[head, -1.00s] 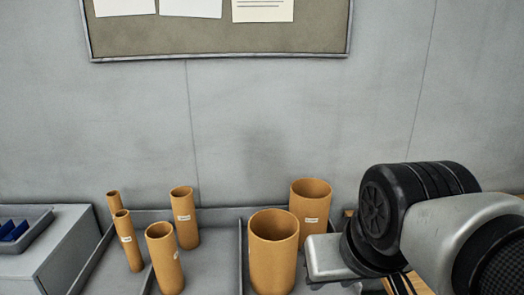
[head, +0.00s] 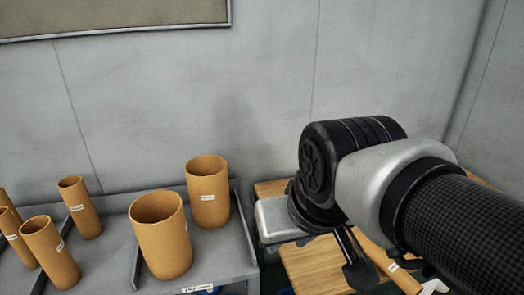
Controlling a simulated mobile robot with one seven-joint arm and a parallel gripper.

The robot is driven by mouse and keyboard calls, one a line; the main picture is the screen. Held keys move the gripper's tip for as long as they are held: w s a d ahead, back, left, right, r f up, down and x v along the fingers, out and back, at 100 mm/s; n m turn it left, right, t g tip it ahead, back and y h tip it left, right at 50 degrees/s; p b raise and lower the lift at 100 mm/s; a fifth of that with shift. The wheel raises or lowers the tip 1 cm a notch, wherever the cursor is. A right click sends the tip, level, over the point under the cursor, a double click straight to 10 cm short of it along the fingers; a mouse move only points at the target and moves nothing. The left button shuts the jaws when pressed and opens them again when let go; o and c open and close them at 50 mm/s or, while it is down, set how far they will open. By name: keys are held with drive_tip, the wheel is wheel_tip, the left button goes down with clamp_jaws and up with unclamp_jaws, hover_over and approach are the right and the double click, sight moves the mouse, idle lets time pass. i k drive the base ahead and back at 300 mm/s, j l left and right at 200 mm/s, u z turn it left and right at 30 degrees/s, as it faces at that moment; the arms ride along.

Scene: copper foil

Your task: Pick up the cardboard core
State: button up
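Several upright tan cardboard cores stand in a grey divided tray (head: 110,262). Two wide ones, a front core (head: 162,240) and a back core (head: 208,195), share the right compartment; narrower ones, such as this labelled core (head: 80,210), stand at the left. Another tan, labelled tube-like piece (head: 400,275) lies on the wooden surface, partly hidden by my arm. My gripper (head: 355,268) points down over the wooden surface, beside this piece and right of the tray. Its dark finger parts show, but their spacing and any contact with the piece are hidden.
The wooden surface (head: 305,268) right of the tray has bare room at its left. A grey wall (head: 260,90) stands close behind, with a board (head: 110,15) at upper left. A white item (head: 435,286) lies at lower right. Something blue (head: 207,291) shows below the tray edge.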

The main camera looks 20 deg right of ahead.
sight(407, 283)
drive_tip(key=l, duration=2.05)
drive_tip(key=k, duration=0.05)
